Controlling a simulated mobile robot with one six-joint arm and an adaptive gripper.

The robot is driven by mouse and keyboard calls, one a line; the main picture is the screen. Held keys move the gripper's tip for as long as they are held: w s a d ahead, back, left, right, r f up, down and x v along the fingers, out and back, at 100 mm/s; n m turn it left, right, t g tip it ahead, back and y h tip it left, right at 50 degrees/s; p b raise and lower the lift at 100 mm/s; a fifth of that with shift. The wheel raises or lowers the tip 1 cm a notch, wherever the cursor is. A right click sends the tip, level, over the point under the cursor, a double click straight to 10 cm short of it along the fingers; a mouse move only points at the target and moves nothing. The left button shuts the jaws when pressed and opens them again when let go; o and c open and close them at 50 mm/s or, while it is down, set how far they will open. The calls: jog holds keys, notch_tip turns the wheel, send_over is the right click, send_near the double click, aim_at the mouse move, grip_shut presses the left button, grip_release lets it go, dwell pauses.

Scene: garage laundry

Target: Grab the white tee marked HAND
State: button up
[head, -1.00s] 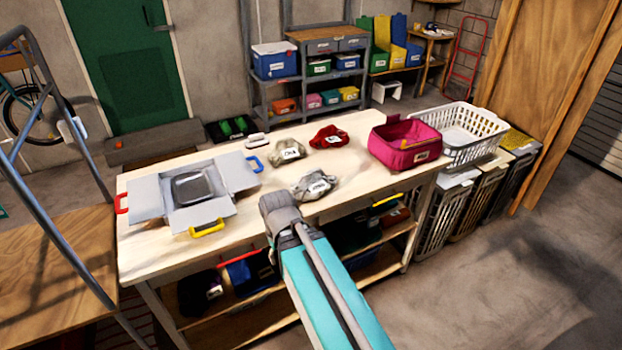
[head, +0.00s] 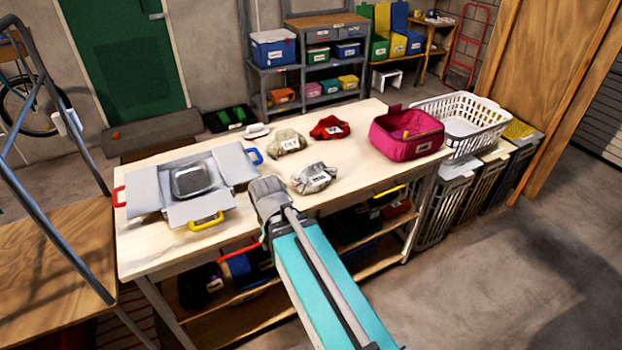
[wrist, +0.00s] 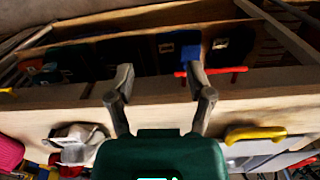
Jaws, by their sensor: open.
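A crumpled pale grey-white garment (head: 314,178) with a white tag lies on the wooden workbench (head: 350,176), near the middle. Its tag is too small to read surely. In the wrist view a pale garment with a tag (wrist: 78,136) lies at the lower left. A beige garment (head: 287,141) and a red garment (head: 330,128), both tagged, lie behind it. My gripper (wrist: 158,84) is open and empty, over the bench's front edge, apart from the garments. In the head view my arm's end is left of and nearer than the pale garment, and hides the fingers.
A grey box with open flaps and coloured handles (head: 229,166) stands left on the bench. A pink fabric bin (head: 400,148) stands right, beside a white laundry basket (head: 490,125). A shelf with dark bins and a red bar (wrist: 211,72) lies below the bench top.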

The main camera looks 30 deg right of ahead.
jog(key=w+d+m+h, duration=0.2)
jog(key=w, duration=0.2)
jog(key=w+d+r+m+h, duration=0.1)
jog(key=w+d+m, duration=0.1)
jog(key=w+m, duration=0.1)
jog(key=w+d+r+m+h, duration=0.1)
jog(key=w+d+m+h, duration=0.1)
jog(key=w, duration=0.3)
jog(key=shift+w+d+m+h, duration=0.3)
jog(key=shift+w+d+m, duration=0.1)
jog(key=shift+d, duration=0.1)
jog(key=w+d+r+m+h, duration=0.1)
jog(key=w+r+m+h, duration=0.2)
jog(key=w, duration=0.3)
jog(key=w+d+r+m+h+b, duration=0.1)
jog(key=w+d+r+m+h, duration=0.1)
jog(key=w+m, duration=0.4)
jog(key=shift+w+r+h, duration=0.3)
jog(key=shift+r+h, duration=0.4)
jog(key=shift+r, duration=0.15)
jog(key=b, duration=0.4)
send_near(309, 162)
jog(key=x, duration=0.2)
jog(key=shift+s+d+f, duration=0.15)
jog(key=shift+d+f, duration=0.15)
jog(key=shift+d, duration=0.05)
jog(key=shift+d+f, duration=0.25)
jog(key=shift+d, duration=0.45)
